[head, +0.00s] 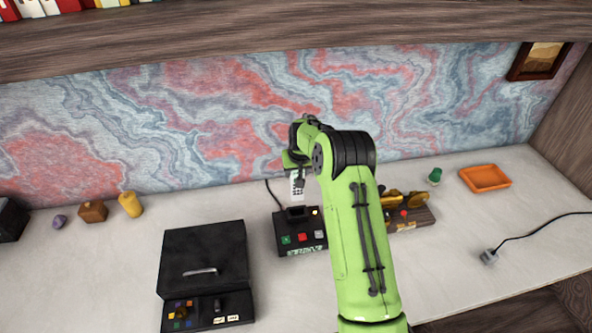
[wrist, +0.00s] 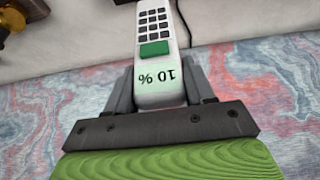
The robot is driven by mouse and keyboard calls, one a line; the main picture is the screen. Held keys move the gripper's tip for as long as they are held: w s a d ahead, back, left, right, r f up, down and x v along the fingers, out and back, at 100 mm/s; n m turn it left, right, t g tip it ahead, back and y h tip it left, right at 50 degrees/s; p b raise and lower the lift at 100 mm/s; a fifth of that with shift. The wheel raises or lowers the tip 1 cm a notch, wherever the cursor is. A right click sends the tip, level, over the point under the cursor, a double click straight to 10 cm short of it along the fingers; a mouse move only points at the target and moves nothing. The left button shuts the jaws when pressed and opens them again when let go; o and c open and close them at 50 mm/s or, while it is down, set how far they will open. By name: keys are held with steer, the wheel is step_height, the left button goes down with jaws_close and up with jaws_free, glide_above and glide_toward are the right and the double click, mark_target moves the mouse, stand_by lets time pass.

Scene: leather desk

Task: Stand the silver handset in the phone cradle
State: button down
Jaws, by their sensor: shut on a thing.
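The silver handset (wrist: 156,62) is held between the fingers of my gripper (wrist: 163,84) in the wrist view. It has a dark keypad, a green screen and an upside-down "10 %" marking. In the head view the handset (head: 297,184) hangs roughly upright from my gripper (head: 297,170), just above the phone cradle (head: 300,234). The cradle is a black base with a dark raised slot and green, red and white buttons. The handset's lower end looks close to the slot; I cannot tell whether they touch. My arm covers the cradle's right side.
A black box with a handle (head: 203,262) stands left of the cradle. A wooden block with brass parts (head: 408,216) is partly behind my arm at right. An orange tray (head: 485,178), a green object (head: 435,176) and a cable plug (head: 488,257) lie farther right.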

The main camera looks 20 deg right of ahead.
mark_target(297, 191)
step_height(297, 191, down, 6)
steer(key=b, duration=0.5)
steer(key=shift+s+r, duration=0.1)
steer(key=shift+b, duration=0.7)
stand_by(1.6)
steer(key=shift+f+b, duration=0.3)
steer(key=shift+f, duration=0.15)
steer(key=shift+f+b, duration=1.3)
steer(key=shift+f, duration=0.25)
steer(key=shift+c, duration=1.6)
jaws_free()
steer(key=v, duration=1.5)
steer(key=shift+s+r, duration=0.2)
steer(key=shift+r, duration=0.1)
